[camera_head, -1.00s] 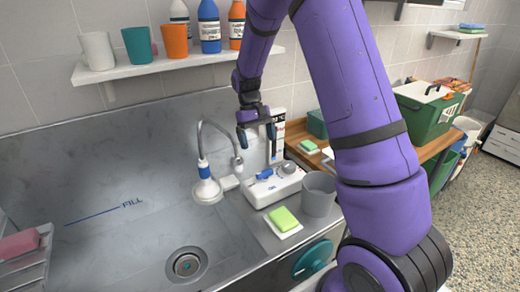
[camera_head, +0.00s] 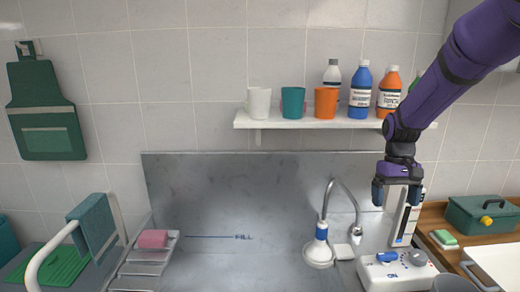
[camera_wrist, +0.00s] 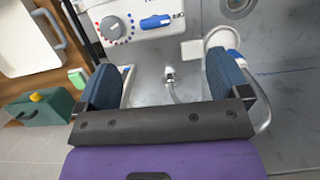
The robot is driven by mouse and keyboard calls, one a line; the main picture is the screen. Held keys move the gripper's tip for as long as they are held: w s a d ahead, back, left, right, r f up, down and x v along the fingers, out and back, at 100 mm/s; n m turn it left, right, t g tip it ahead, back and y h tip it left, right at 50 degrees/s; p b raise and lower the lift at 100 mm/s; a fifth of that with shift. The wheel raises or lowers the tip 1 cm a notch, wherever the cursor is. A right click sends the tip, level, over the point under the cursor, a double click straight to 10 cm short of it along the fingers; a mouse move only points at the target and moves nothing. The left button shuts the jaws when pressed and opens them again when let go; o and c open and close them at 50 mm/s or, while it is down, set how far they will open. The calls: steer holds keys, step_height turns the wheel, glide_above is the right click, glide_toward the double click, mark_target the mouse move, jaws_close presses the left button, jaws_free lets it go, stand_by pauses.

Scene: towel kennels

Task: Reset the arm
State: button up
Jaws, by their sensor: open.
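My gripper (camera_head: 397,190) is at the right side of the head view, pointing down, at the end of my purple arm. It hangs above the white control unit (camera_head: 397,270) with its blue lever and grey dial. In the wrist view, my gripper (camera_wrist: 165,80) has its two blue pads wide apart with nothing held between them. The same control unit shows at the top of the wrist view (camera_wrist: 140,35).
A shelf (camera_head: 300,124) with cups and bottles is on the wall, left of and behind my arm. The curved faucet (camera_head: 330,215) rises left of my gripper. A green box (camera_head: 482,217) stands on the wooden counter at right. A pink sponge (camera_head: 153,238) lies on a rack at left.

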steer(key=s+a+r+t, duration=0.3)
steer(key=s+r+t, duration=0.1)
steer(key=s+r, duration=0.8)
steer(key=s+a+r+t, duration=0.1)
steer(key=s+t, duration=0.1)
steer(key=s, duration=0.5)
steer(key=s+a+r+t, duration=0.1)
steer(key=s+r+t, duration=0.1)
steer(key=s, duration=0.5)
steer(key=shift+a, duration=0.25)
steer(key=shift+r, duration=0.1)
